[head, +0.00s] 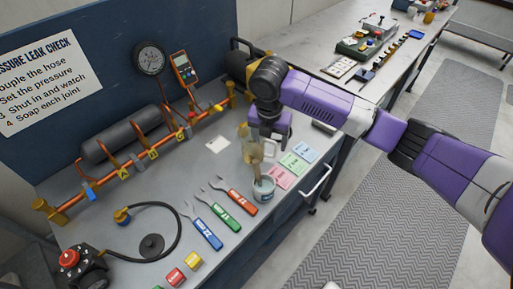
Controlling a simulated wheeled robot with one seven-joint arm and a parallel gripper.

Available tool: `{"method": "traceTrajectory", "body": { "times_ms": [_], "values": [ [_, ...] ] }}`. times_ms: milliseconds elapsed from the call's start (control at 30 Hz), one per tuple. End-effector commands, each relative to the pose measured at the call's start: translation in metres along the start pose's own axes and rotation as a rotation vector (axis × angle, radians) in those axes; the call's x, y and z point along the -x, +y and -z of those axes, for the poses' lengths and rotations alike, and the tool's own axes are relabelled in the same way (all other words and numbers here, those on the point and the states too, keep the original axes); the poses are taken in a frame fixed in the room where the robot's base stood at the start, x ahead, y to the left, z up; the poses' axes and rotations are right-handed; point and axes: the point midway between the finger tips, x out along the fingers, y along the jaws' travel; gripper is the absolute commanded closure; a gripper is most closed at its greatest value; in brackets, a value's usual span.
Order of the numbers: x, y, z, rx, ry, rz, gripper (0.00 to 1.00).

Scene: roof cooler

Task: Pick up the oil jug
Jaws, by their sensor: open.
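The oil jug (245,147) appears to be the see-through, yellowish vessel on the grey bench top, just behind a small tin with a brush. My gripper (264,133) points down right at the jug, close above it and on its right side in the picture. The gripper is open. My arm's end and the gripper hide part of the jug, so its handle is hard to make out. I cannot tell whether the fingers touch the jug or stand around it.
The tin with a brush (263,189) stands close in front of the jug. Coloured cards (294,163) lie to the right, and several wrenches (226,218) lie in front. A copper pipe manifold (140,160) runs along the back.

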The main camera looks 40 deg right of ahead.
Motion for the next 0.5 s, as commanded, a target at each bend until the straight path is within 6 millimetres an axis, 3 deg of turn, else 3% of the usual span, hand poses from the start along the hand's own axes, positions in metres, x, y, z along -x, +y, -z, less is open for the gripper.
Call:
{"method": "traceTrajectory", "body": {
  "times_ms": [300, 500],
  "values": [
    [-0.041, -0.002, 0.000, -0.001, 0.001, 0.001, 0.31],
    [-0.051, -0.002, 0.000, 0.001, 0.000, -0.001, 0.31]
  ]
}}
